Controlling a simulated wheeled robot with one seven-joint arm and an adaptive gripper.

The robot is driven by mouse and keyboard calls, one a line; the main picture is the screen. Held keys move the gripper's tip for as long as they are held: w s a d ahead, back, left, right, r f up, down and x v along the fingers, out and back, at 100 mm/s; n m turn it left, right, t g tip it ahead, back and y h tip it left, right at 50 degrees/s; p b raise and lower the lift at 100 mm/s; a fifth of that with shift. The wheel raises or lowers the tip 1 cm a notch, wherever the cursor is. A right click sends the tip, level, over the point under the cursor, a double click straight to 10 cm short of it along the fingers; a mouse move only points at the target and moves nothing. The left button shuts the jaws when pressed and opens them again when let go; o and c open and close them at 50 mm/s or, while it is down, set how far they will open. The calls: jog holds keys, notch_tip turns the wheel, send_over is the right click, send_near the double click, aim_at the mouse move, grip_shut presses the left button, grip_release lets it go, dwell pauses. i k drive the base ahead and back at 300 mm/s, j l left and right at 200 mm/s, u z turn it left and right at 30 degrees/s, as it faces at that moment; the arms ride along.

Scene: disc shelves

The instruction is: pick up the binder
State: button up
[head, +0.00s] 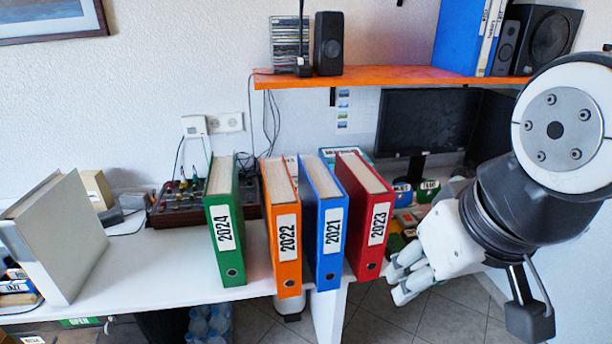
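Several upright binders stand in a row on the white desk, spines toward me: a green binder "2024" (230,240), an orange binder "2022" (287,255), a blue binder "2021" (329,262) and a red binder "2023" (373,246). The green one stands a little apart from the others. My gripper (402,277) is at the right of the red binder, its pale fingers pointing left toward the lower spine. It holds no binder. I cannot tell how far the fingers are apart or whether they touch the red binder.
A large grey-white upright folder (62,240) stands at the left of the desk (165,272). An orange shelf (385,76) with speakers hangs above. Behind the binders are a dark device with knobs (178,212) and a monitor (425,122).

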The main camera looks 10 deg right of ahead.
aim_at(324, 201)
jog(key=i, duration=0.95)
